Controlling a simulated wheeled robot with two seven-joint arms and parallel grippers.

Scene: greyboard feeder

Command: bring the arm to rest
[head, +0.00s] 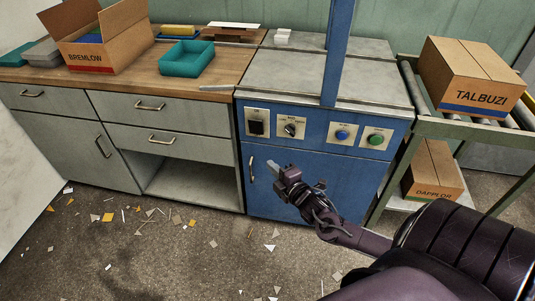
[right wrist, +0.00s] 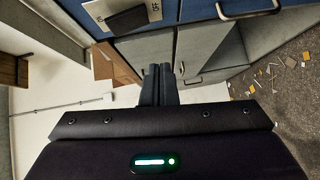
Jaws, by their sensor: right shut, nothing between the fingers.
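My right arm comes in from the lower right of the head view. Its gripper (head: 275,167) is in front of the blue machine cabinet (head: 290,185), near the cabinet door's handle; I cannot tell how far apart they are. The right wrist view shows the two dark fingers (right wrist: 157,72) together, with nothing between them. My left gripper is not in view.
The blue cabinet's control panel (head: 315,134) has a switch, a dial, a blue button and a green button. A wooden counter (head: 215,72) holds an open box (head: 95,45) and a teal tray (head: 187,65). A roller rack (head: 450,128) carries a TALBUZI box (head: 470,78). Scraps litter the floor.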

